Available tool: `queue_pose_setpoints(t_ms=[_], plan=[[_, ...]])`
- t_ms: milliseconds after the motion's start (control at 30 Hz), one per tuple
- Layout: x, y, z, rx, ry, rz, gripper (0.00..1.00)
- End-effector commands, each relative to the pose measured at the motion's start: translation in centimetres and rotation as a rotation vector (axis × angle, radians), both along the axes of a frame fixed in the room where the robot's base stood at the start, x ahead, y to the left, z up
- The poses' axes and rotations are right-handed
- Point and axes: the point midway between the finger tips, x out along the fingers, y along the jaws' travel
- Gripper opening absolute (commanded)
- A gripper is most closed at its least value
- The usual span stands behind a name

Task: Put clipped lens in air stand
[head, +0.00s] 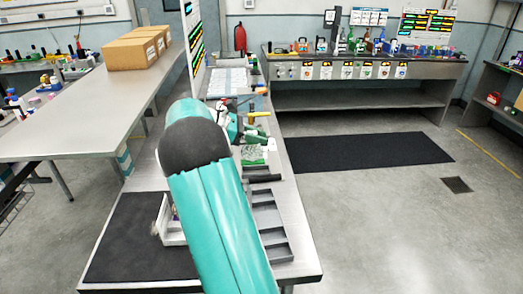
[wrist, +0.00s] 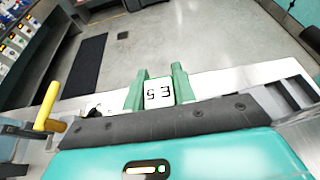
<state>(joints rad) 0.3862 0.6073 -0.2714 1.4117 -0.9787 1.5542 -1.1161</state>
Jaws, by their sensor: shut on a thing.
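My gripper (wrist: 158,92) shows in the wrist view as two green fingers shut on a small white piece (wrist: 159,94) with dark characters. I cannot tell from its face whether it is the clipped lens. The dark and teal body of my gripper covers the lower part of that view. In the head view my teal arm hides much of the bench and the held piece cannot be made out. A white holder (head: 174,234) stands on the black mat left of my arm, partly hidden; I cannot tell whether it is the air stand.
The bench (head: 303,272) carries grey trays (head: 272,243) right of my arm and a green board (head: 254,155) farther back. A yellow handle (head: 258,114) sticks out there; it also shows in the wrist view (wrist: 46,105). Cardboard boxes (head: 130,53) stand on the left table.

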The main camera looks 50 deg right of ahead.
Motion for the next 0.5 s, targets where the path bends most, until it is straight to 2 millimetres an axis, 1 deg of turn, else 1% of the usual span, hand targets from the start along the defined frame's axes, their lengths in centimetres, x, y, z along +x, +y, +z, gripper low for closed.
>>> queue_pose_setpoints(t_ms=[33,100,200,367,433,500], plan=[[0.2,-0.8,-1.1,0.002,0.003,-0.002,0.0],[0.6,-1.7,-2.1,0.001,0.001,-0.001,0.0],[0.9,-2.5,-3.0,0.0,0.0,-0.001,0.0],[1.0,-3.3,-3.9,0.0,0.0,-0.003,0.0],[1.2,-3.7,-4.8,0.001,0.001,-0.003,0.0],[1.2,-3.6,-6.0,0.003,0.001,-0.002,0.0]])
